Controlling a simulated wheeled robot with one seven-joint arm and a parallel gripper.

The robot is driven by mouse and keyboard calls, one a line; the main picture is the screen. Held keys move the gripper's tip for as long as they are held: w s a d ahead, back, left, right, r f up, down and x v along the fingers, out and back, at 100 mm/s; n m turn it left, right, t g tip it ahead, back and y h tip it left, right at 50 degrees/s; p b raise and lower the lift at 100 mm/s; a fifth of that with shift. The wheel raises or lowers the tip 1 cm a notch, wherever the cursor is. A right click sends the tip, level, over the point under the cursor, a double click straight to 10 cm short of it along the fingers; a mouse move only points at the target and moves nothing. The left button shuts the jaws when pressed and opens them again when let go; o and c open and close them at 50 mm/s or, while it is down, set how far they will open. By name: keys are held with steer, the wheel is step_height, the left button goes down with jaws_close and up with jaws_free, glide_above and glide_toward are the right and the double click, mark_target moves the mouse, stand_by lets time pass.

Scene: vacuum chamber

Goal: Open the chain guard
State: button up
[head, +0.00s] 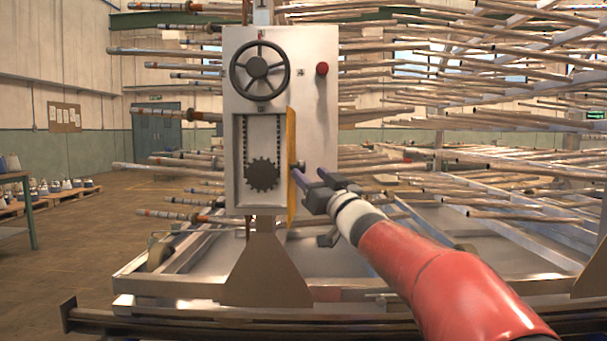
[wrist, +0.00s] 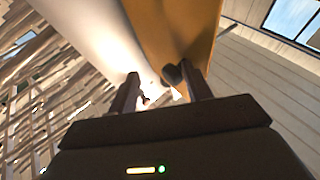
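The chain guard (head: 291,165) is an orange-yellow panel on the grey machine box. In the head view it stands out from the box almost edge-on, to the right of a recess with a chain (head: 279,137) and a toothed sprocket (head: 262,175), both uncovered. My gripper (head: 308,178) is at the guard's right side. In the wrist view the guard (wrist: 177,28) fills the top middle. A dark rounded knob (wrist: 172,74) lies between the spread fingers of my gripper (wrist: 161,78), nearer the right one. I cannot tell whether it touches that finger.
A handwheel (head: 259,69) and a red button (head: 322,69) are on the box above the guard. Many long rods (head: 500,165) stick out to both sides behind it. A low metal frame (head: 180,285) stands below. Open floor lies at the left.

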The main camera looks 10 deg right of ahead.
steer(key=d, duration=0.1)
steer(key=s+d+f, duration=0.1)
steer(key=d, duration=0.1)
steer(key=s+d+f, duration=0.1)
steer(key=shift+s+d+f+b, duration=0.2)
steer(key=shift+d+b, duration=0.1)
steer(key=shift+b, duration=0.1)
stand_by(0.6)
steer(key=b+v, duration=0.1)
steer(key=v, duration=0.6)
steer(key=shift+s, duration=0.35)
steer(key=shift+d+f, duration=0.1)
steer(key=shift+d, duration=0.1)
